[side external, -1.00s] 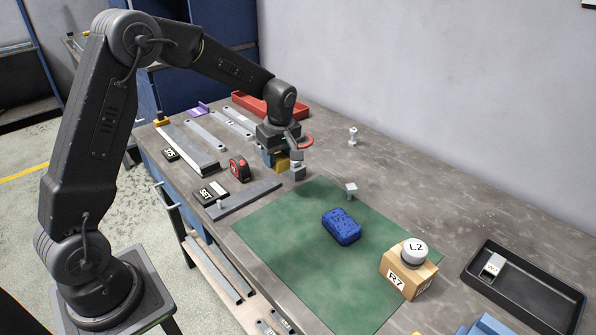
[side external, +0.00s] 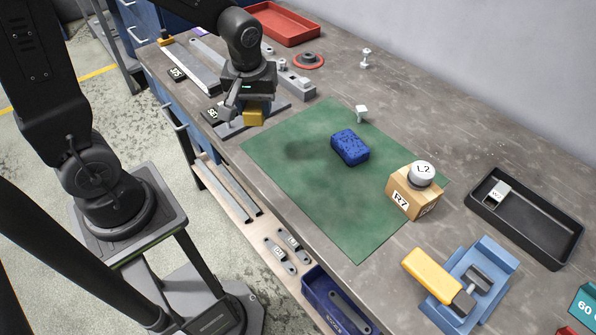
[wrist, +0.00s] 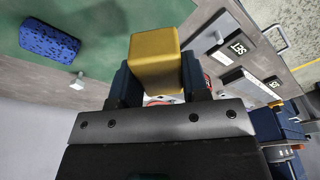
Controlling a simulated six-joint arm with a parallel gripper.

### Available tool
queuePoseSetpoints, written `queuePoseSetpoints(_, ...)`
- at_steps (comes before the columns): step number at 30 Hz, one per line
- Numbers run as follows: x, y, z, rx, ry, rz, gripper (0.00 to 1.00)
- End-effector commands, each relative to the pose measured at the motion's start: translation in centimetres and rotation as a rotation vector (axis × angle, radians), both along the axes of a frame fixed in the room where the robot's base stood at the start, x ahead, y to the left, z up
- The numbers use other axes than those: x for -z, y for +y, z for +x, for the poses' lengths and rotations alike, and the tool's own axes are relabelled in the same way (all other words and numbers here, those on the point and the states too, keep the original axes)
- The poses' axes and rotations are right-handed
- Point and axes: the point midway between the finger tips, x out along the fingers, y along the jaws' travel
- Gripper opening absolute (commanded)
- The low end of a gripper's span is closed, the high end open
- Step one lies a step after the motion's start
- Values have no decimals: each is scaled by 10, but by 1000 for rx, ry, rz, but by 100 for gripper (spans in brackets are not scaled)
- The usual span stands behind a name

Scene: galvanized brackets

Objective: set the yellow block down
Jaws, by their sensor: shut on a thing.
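A yellow block (wrist: 155,62) is held between the two fingers of my gripper (wrist: 157,80) in the wrist view. In the side view my gripper (side external: 248,108) is above the left part of the bench, by the near left corner of the green mat (side external: 330,215). The yellow block (side external: 254,114) hangs below it. It looks raised above the bench, though part of it is hidden by a finger.
A blue sponge (side external: 350,147) lies on the mat. A cardboard box (side external: 405,195) marked R7 carries a round L2 weight (side external: 423,173). A black tray (side external: 535,225) and a blue vise-like fixture (side external: 485,262) stand to the right. Much of the mat is clear.

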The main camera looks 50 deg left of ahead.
Motion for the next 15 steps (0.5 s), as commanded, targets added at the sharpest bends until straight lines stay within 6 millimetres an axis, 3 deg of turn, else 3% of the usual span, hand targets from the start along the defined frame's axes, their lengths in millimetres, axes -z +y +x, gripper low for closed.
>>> queuePoseSetpoints(15, 60, -98, 21, 10, 3, 0, 15)
